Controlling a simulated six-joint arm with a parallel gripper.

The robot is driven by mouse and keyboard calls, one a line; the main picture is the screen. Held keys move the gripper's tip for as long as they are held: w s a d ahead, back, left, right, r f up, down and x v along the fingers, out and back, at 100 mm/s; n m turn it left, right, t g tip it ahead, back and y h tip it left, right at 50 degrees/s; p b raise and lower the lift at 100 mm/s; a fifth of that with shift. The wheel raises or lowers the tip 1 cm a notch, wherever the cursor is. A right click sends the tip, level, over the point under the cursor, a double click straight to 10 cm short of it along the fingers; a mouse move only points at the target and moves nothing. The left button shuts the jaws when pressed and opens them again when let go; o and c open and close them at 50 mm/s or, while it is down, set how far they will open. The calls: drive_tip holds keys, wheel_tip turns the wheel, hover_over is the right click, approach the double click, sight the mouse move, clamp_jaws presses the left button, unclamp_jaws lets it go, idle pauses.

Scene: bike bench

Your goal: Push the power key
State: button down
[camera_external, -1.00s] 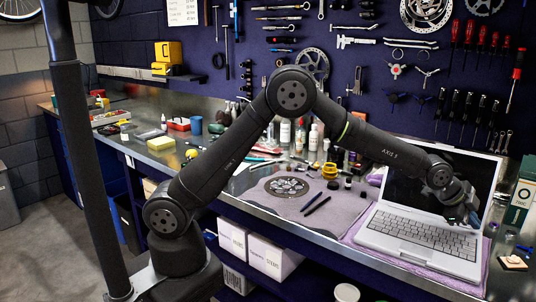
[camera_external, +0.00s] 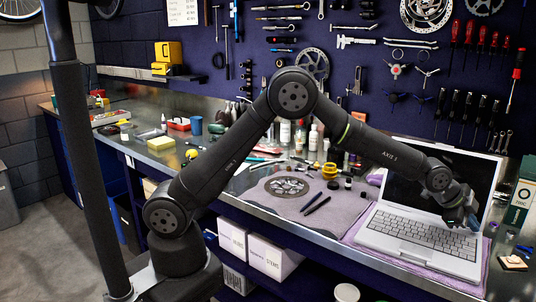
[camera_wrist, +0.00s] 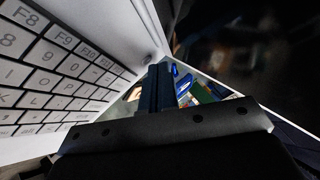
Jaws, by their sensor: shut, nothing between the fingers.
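An open white laptop (camera_external: 415,252) with a dark screen stands on the bench at the right. Its white keys (camera_wrist: 50,70) fill the left of the wrist view. A small round button (camera_wrist: 149,57), which looks like the power key, is beyond the top-right keys near the hinge. My gripper (camera_external: 472,228) is at the right end of the keyboard, close to the screen's base. In the wrist view my gripper (camera_wrist: 160,78) is shut and empty, its tips just beside the round button. I cannot tell whether they touch it.
A green and white box (camera_external: 521,200) stands right of the screen. Small items lie by the laptop's right edge. Tools hang on the wall behind.

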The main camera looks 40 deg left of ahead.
drive_tip(key=shift+s+a+f, duration=0.1)
drive_tip(key=shift+f, duration=0.65)
idle(0.7)
drive_tip(key=shift+r, duration=0.95)
drive_tip(key=shift+r, duration=2.55)
drive_tip(key=r, duration=0.5)
drive_tip(key=shift+d+r, duration=0.2)
drive_tip(key=shift+r, duration=0.05)
drive_tip(key=shift+f, duration=0.1)
